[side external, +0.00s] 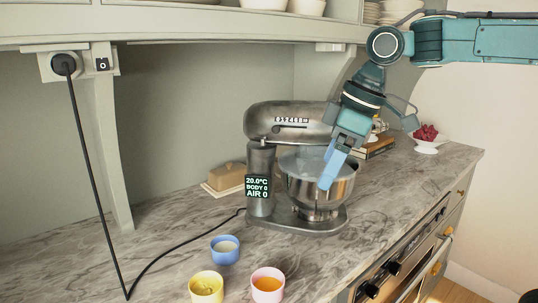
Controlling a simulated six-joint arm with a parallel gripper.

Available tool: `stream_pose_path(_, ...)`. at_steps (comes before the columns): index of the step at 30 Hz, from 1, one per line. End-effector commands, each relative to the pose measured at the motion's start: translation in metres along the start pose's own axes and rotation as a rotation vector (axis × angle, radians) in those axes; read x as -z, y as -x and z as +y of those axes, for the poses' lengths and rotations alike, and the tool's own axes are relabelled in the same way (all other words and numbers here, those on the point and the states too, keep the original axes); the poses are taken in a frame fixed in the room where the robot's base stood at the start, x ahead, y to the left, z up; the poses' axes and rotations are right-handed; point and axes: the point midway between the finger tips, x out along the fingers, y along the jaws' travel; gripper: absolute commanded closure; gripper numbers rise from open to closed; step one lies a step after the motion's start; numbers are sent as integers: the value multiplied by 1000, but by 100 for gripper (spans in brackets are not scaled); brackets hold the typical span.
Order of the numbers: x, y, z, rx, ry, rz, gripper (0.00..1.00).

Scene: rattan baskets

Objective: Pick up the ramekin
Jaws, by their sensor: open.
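Three small ramekin-like cups stand upright at the front of the marble counter. One is blue with pale contents (225,257), one is yellow (206,294), and one is pink with orange contents (267,294). I cannot tell which one the task means. My gripper (326,184) has light blue fingers and points down in front of the mixer bowl, well above and to the right of the cups. It is open, and I see nothing held in it. The gap between its fingers is hard to see from this side.
A stand mixer (290,121) with a steel bowl (305,188) stands mid-counter. Its dark cord runs to a wall socket (64,65) at left. A butter dish (226,177) sits behind. A bowl of red berries (426,147) is at far right. Bare marble (160,238) lies left.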

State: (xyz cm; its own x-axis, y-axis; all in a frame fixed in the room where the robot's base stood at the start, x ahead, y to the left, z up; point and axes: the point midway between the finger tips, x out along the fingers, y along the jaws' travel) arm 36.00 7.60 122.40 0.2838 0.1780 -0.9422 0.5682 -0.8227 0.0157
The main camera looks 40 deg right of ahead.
Motion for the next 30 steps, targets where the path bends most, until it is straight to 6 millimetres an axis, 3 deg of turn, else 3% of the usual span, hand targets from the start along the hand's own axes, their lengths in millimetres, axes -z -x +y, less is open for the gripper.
stream_pose_path(3,26,-11,7,29,79,-20,14)
stream_pose_path(15,96,-61,26,111,349,-78,14)
stream_pose_path(30,153,-154,44,196,692,-147,14)
